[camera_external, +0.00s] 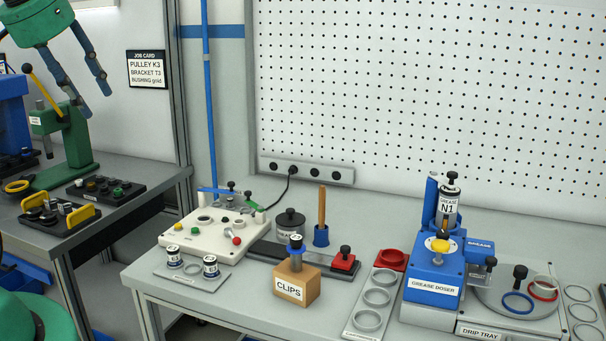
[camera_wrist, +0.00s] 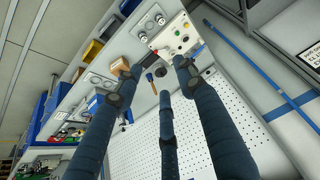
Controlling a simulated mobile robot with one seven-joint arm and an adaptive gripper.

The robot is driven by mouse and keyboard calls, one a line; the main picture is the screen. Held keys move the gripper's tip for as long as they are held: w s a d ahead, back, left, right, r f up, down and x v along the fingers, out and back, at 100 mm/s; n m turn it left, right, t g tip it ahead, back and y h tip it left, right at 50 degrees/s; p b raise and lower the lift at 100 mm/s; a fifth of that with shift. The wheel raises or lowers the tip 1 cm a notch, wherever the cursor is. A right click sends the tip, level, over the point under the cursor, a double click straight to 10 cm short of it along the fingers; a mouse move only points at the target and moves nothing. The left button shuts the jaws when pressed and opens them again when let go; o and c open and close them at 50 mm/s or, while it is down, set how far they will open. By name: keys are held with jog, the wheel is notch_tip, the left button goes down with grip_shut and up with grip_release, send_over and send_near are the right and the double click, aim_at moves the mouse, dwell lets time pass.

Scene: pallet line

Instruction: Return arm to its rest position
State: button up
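My gripper (camera_external: 91,98) is at the upper left of the external view, raised in the air with its dark fingers pointing down. The fingers are spread and nothing is between them. In the wrist view my gripper (camera_wrist: 155,80) shows three blue-wrapped fingers apart, with the bench and the pegboard beyond them. A green arm part of mine fills the lower left corner of the external view. The gripper appears in front of the side bench with the green press (camera_external: 65,140), touching nothing that I can see.
The main bench holds a white fixture (camera_external: 215,238), a CLIPS box (camera_external: 296,287), a blue grease doser (camera_external: 432,277) and a drip tray (camera_external: 490,333). A grey post (camera_external: 178,90) and a blue pipe (camera_external: 208,110) stand between the benches. The pegboard (camera_external: 430,90) is behind.

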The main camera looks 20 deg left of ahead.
jog(key=shift+f+b, duration=1.4)
jog(key=shift+f, duration=0.55)
